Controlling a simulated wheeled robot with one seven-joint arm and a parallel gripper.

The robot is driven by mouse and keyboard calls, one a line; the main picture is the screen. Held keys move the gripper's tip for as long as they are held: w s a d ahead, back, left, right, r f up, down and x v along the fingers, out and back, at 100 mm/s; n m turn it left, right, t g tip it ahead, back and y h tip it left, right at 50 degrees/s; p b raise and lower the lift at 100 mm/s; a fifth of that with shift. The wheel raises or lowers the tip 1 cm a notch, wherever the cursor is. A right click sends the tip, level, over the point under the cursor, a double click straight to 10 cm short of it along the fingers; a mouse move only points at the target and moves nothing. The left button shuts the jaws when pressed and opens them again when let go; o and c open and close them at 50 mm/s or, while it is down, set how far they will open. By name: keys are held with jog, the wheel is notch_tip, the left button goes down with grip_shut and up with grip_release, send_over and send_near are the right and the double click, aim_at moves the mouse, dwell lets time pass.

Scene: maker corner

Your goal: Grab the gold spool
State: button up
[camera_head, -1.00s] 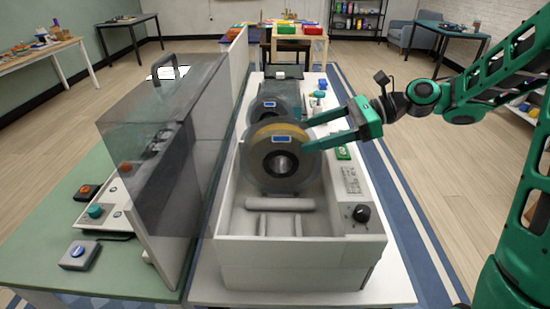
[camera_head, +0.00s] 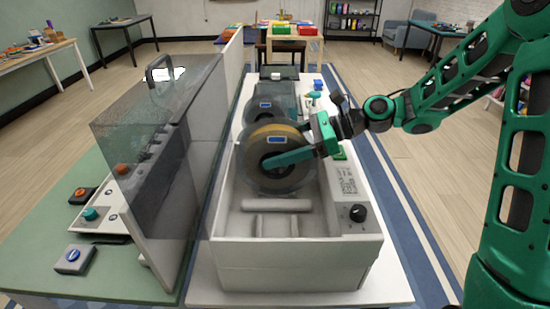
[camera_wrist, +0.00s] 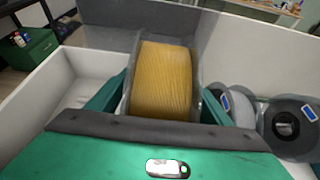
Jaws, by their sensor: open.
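The gold spool (camera_head: 252,172) stands upright in the white open-topped bin, with a grey side flange and a blue label facing the head camera. In the wrist view its gold winding (camera_wrist: 162,84) fills the middle, between the two green fingers. My gripper (camera_head: 285,152) is open around the spool, one finger crossing in front of its near flange. The far finger is mostly hidden behind the spool in the head view. I cannot tell whether the fingers touch the flanges.
The white bin (camera_head: 300,250) has a control knob (camera_head: 358,212) on its right ledge. A darker spool (camera_head: 284,97) stands behind the gold one; more spools (camera_wrist: 290,128) show at right in the wrist view. A transparent panel (camera_head: 165,165) rises on the left.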

grip_shut()
jog(key=shift+r, duration=0.1)
